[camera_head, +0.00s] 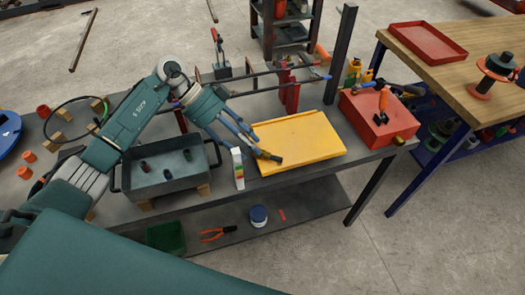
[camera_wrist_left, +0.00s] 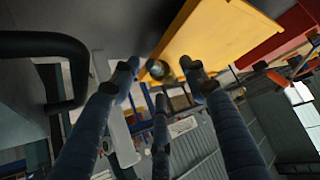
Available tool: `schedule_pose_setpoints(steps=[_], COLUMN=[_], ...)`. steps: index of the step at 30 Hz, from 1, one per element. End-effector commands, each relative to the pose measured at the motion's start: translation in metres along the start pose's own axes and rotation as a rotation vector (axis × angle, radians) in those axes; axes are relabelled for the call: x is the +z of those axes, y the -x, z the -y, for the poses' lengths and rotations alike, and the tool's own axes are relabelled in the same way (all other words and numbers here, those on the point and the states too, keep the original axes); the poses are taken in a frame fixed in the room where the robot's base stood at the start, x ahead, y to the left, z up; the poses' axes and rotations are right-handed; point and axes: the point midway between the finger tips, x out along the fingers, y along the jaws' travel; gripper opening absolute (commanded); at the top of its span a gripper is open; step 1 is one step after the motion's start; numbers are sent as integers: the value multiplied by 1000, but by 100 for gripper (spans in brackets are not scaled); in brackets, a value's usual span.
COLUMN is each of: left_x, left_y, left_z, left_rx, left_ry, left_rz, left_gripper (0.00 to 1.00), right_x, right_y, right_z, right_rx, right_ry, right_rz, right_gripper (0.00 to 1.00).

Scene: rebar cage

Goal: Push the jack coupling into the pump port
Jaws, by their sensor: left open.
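My left gripper (camera_head: 254,148) reaches down over the bench to the left edge of the yellow slab (camera_head: 305,140). Its blue fingers are spread open, as the left wrist view (camera_wrist_left: 160,80) also shows. A small dark brassy round piece (camera_wrist_left: 158,69) lies between the fingertips by the yellow edge; it also shows as a brownish piece (camera_head: 268,156) in the head view. It may be the jack coupling, but I cannot tell for sure. Whether the fingers touch it is unclear. A red box (camera_head: 360,128) with a brassy fitting (camera_head: 399,141) stands right of the slab; I cannot confirm it is the pump.
A grey tray (camera_head: 165,185) with small parts stands left of the gripper. A white box with coloured marks (camera_head: 238,168) stands just beside the fingers. Dark bars and red stands (camera_head: 288,90) rise behind the slab. A wooden table (camera_head: 455,75) is at the right.

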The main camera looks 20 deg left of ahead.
Motion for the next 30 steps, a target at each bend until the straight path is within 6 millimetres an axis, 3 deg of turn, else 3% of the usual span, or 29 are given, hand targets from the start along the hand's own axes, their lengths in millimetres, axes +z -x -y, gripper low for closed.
schedule_pose_setpoints(steps=[4,11,18,30], left_x=[0,1,2,0], left_y=[-14,-16,-16,-13], left_z=[0,0,0,-1], left_rx=[0,-1,0,1], left_ry=[0,-1,0,1], left_rz=[0,2,3,6], left_gripper=[45,45,1,0], right_x=[-15,-8,3,1], right_y=[4,3,3,2], right_z=[-2,-1,4,5], right_rx=[2,1,-5,-6], right_ry=[0,0,-2,-2], right_rz=[-23,-11,4,2], right_gripper=[40,40,40,40])
